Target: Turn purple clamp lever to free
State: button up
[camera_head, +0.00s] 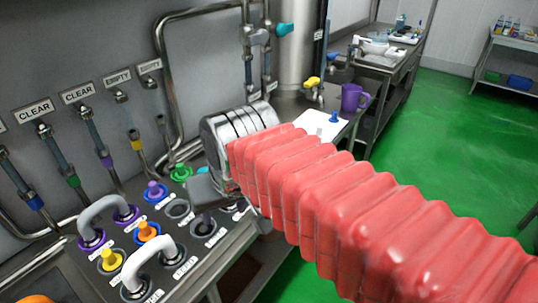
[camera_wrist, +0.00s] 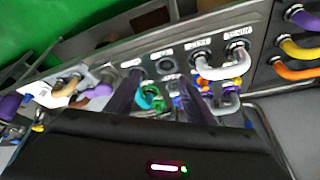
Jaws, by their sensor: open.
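Purple shows at several spots on the steel panel in the head view: purple collars (camera_head: 92,240) at the feet of a grey U-bend, and a purple-and-blue fitting (camera_head: 154,190) behind it. I cannot make out which part is the clamp lever or how it is turned. My gripper (camera_wrist: 158,90) is open in the wrist view, its two dark fingers apart over the panel, with green and blue fittings showing between them. In the head view my gripper (camera_head: 205,190) is at the panel's right part, right of the purple fittings; its fingertips are hard to see.
A second, white U-bend (camera_head: 150,262) and yellow and orange fittings crowd the panel (camera_head: 225,262). A purple jug (camera_head: 352,97) stands on the bench beyond my arm. Open green floor (camera_head: 440,130) lies to the right.

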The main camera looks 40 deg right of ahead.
jog(key=w+d+r+m+g, duration=0.2)
jog(key=w+d+m, duration=0.3)
jog(key=w+d, duration=0.4)
jog(key=w+d+r+m+g, duration=0.2)
jog(key=w+d+m, duration=0.2)
jog(key=w+d, duration=0.45)
jog(key=w+d+f+m+g, duration=0.1)
jog(key=w+d+f+m, duration=0.1)
jog(key=d, duration=0.6)
jog(key=shift+w+f+m, duration=0.3)
jog(key=shift+w+m, duration=0.4)
jog(key=shift+w, duration=0.5)
notch_tip(320, 180, down, 14)
jog(key=shift+r, duration=0.1)
jog(key=shift+c, duration=0.3)
grip_shut()
jog(key=shift+d, duration=0.15)
